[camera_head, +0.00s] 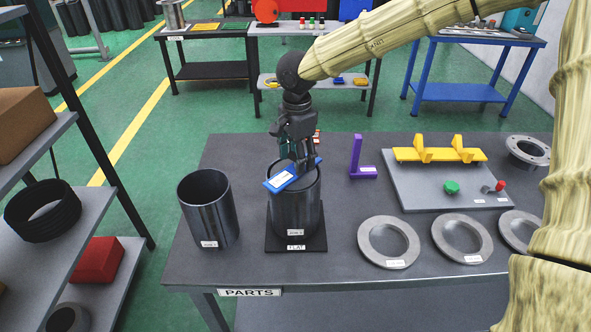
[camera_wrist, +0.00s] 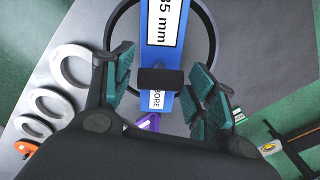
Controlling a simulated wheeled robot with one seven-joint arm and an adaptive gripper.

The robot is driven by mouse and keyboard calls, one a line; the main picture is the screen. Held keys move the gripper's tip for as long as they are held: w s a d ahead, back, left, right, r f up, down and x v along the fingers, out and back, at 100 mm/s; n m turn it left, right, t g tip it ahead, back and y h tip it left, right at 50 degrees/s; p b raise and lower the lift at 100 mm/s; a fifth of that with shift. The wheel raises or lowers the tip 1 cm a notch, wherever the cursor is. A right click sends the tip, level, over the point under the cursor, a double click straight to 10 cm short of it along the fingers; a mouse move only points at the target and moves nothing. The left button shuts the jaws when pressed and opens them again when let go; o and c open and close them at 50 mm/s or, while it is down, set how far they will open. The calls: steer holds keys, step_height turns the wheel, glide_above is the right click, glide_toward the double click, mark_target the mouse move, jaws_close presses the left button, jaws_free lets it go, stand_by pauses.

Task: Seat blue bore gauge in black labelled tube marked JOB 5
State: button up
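The blue bore gauge (camera_head: 292,175) is a flat blue bar with a white label. It slants across the mouth of the dark tube (camera_head: 295,212) on the black FLAT plate; its left end sticks out past the rim. The tube's small label looks like JOB, its number hard to read. The wrist view shows the gauge (camera_wrist: 163,55) reading 85 mm and BORE, over the round tube rim (camera_wrist: 110,28). My gripper (camera_head: 302,163) is above the mouth. The gauge's near end is partly hidden.
A second, open dark tube (camera_head: 208,208) stands to the left. A purple L-shaped piece (camera_head: 360,160) is to the right, before a grey board (camera_head: 420,185) with a yellow rack. Grey flanged rings (camera_head: 370,242) lie along the right front. A shelf rack (camera_head: 85,200) stands at left.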

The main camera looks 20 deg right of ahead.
steer(key=c, duration=0.6)
steer(key=shift+r+p, duration=2.05)
steer(key=shift+p, duration=0.6)
steer(key=shift+c, duration=0.3)
